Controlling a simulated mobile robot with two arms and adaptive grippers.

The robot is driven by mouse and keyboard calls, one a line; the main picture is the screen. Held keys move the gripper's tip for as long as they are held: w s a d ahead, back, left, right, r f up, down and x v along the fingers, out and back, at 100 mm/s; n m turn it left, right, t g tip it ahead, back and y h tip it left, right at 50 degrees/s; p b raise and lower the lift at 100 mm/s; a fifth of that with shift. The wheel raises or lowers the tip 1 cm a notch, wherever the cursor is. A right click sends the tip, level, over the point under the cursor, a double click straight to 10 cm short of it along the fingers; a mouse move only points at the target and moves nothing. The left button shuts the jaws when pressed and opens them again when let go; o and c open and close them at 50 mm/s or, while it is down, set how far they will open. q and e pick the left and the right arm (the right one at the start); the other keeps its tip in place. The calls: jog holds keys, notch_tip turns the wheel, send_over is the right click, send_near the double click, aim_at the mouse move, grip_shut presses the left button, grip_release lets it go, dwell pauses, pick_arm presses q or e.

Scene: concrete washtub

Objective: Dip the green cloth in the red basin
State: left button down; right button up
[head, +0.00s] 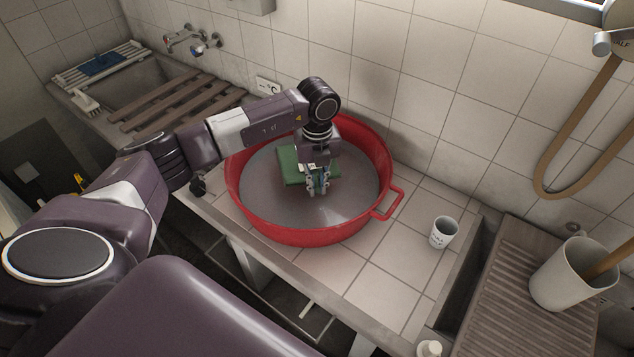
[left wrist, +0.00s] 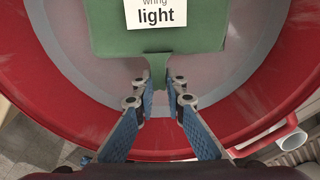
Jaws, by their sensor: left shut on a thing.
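The red basin (head: 308,237) stands on the tiled counter and holds greyish water (head: 265,190). My left arm reaches over it from the left. The left gripper (head: 318,190) points down inside the basin's outline and is shut on the near edge of the green cloth (head: 290,168). In the left wrist view the fingers (left wrist: 158,100) pinch a narrow tab of the cloth (left wrist: 205,45), which spreads flat beyond them over the water. A white label on it reads "wring light". I cannot tell whether the cloth touches the water. My right gripper is not in view.
A white cup (head: 444,232) stands right of the basin, near its red handle (head: 390,203). A larger beige mug (head: 572,275) stands on the ridged draining board at far right. A wooden slatted rack (head: 165,105) and taps (head: 192,42) are at back left. The tiled wall rises behind the basin.

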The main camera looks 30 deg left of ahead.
pick_arm(q)
jog(key=shift+f+b, duration=2.4)
jog(key=shift+f, duration=1.35)
notch_tip(320, 180, up, 9)
jog(key=p, duration=0.6)
jog(key=shift+f, duration=0.15)
notch_tip(320, 180, up, 7)
jog(key=p, duration=0.5)
send_over(317, 211)
jog(key=shift+d, duration=0.1)
